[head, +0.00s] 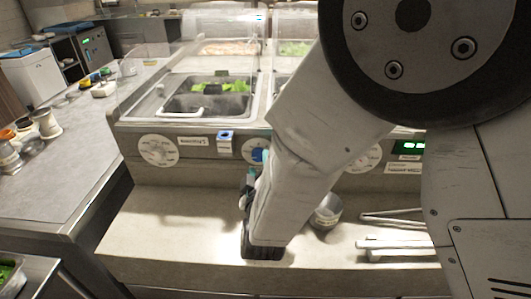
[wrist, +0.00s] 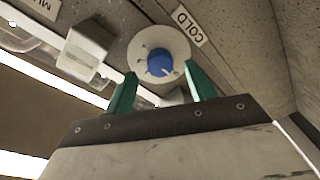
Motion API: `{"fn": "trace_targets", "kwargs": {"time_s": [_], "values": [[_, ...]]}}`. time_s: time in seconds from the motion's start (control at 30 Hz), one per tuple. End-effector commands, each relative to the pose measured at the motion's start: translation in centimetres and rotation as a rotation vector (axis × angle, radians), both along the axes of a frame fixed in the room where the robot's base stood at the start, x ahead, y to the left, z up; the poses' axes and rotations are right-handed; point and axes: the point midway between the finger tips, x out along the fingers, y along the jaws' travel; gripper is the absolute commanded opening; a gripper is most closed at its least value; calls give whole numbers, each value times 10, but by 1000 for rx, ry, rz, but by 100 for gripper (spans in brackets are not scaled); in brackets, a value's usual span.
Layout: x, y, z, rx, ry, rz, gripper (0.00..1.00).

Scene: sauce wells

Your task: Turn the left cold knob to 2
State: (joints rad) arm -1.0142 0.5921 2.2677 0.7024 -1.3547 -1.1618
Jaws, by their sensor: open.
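In the wrist view a blue knob (wrist: 160,63) sits on a round white dial (wrist: 148,45), next to a "COLD" label (wrist: 189,24). A pale pointer mark shows on the knob, but the dial numbers are too small to read. My gripper (wrist: 161,82) is open, its green fingertips apart on either side of the knob in the picture. I cannot tell whether they touch it. In the head view the dial (head: 249,150) and its blue knob (head: 257,155) are on the counter front, partly hidden by my gripper and arm.
Another dial (head: 159,150) is farther left, one (head: 366,158) to the right. A metal cup (head: 327,213) and tongs (head: 390,243) lie on the ledge.

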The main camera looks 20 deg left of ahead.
Motion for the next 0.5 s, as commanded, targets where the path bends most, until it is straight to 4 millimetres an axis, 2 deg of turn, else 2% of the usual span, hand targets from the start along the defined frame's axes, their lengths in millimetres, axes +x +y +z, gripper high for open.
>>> {"fn": "trace_targets", "kwargs": {"time_s": [0.1,0.2,0.5], "values": [[16,5,0,0,1,-1,55],[23,7,0,0,1,-1,55],[26,9,0,1,1,1,55]]}}
